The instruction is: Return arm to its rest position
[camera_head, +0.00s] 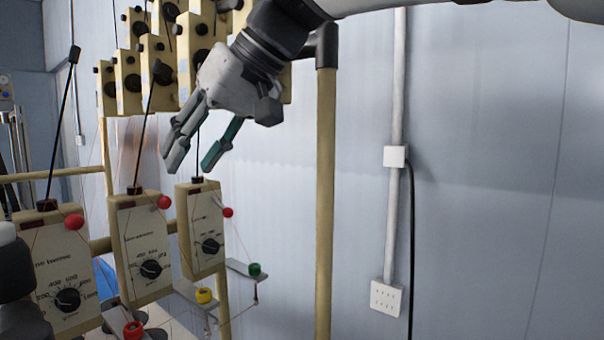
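My gripper (192,152) is at the upper left of the middle in the head view, at the end of my arm reaching in from the top right. Its fingers point down and to the left and are spread apart with a gap between them. I see nothing held in it. The fingertips are just above the rightmost lower control box (207,228) of the coil winder. A thin dark rod above that box passes behind the fingers, and I cannot tell whether they touch it.
Two more dial boxes (143,247) (62,262) with tilted rods and red balls stand to the left. Upper cream boxes (130,80) are behind my gripper. A tan post (326,200) stands right of it.

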